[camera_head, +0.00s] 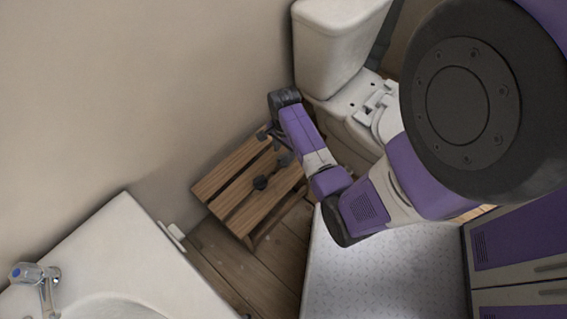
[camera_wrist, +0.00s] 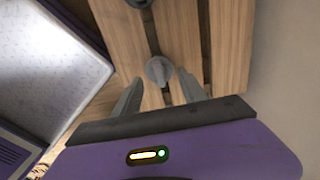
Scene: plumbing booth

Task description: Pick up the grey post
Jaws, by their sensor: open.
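Two small grey pieces are on the slatted wooden stool. In the wrist view, one round grey piece with a raised ridge (camera_wrist: 160,70) lies near the middle, just beyond and between my fingertips. A second grey piece (camera_wrist: 138,3) is cut off by the top edge. I cannot tell for sure which is the grey post. In the head view one dark grey piece (camera_head: 260,182) sits on the slats. My gripper (camera_wrist: 160,92) is open, with nothing between its fingers. In the head view it hangs over the stool's far end, partly hidden by my arm.
The wooden stool (camera_head: 228,180) stands against the wall, with gaps between its slats. A white toilet (camera_head: 335,45) is behind it to the right. A white basin with a tap (camera_head: 130,250) is at lower left. A pale shower tray (camera_head: 385,285) and purple cabinets (camera_head: 515,237) are at right.

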